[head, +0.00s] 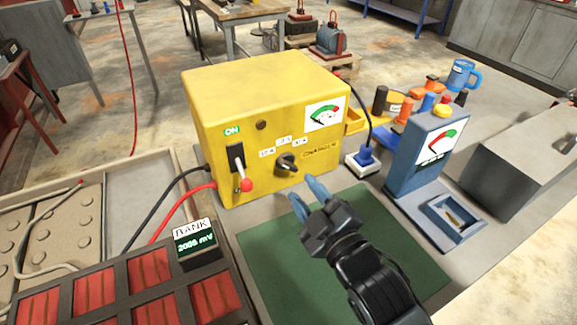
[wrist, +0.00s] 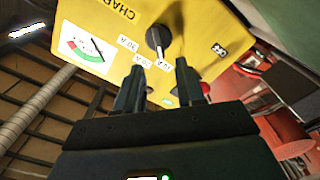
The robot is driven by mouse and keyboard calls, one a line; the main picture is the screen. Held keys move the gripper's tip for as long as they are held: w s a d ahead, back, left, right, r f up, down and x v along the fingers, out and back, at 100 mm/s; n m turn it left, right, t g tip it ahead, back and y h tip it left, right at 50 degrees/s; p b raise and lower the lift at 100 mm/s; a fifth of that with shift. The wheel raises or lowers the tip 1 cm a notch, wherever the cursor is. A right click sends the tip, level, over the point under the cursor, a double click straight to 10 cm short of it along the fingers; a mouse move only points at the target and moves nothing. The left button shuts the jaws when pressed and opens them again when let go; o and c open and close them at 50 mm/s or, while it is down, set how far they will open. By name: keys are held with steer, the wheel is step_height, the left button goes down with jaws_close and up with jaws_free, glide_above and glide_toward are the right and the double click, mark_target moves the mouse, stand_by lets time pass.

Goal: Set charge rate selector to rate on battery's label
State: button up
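The yellow charger (head: 225,95) stands on the bench. Its black charge rate selector knob (head: 287,163) is on the front face under small rate labels (head: 283,141), too small to read surely. In the wrist view the knob (wrist: 158,40) shows a white mark towards the labels; I cannot tell its exact setting. My gripper (head: 309,193) is open in front of the face, just below right of the knob, empty and apart from it. Its fingers also show in the wrist view (wrist: 160,82). The red-celled battery bank (head: 150,272) is at lower left; no rate label on it is legible.
A lever switch (head: 238,165) with a red tip is left of the knob, beneath a green ON sign. A display (head: 194,240) reads about 2099 mV. A blue meter stand (head: 425,150) and blue plug (head: 362,162) stand right.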

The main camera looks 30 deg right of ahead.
mark_target(287, 167)
steer(key=shift+w+p, duration=0.45)
steer(key=shift+w, duration=2.65)
steer(key=shift+c, duration=0.4)
jaws_close()
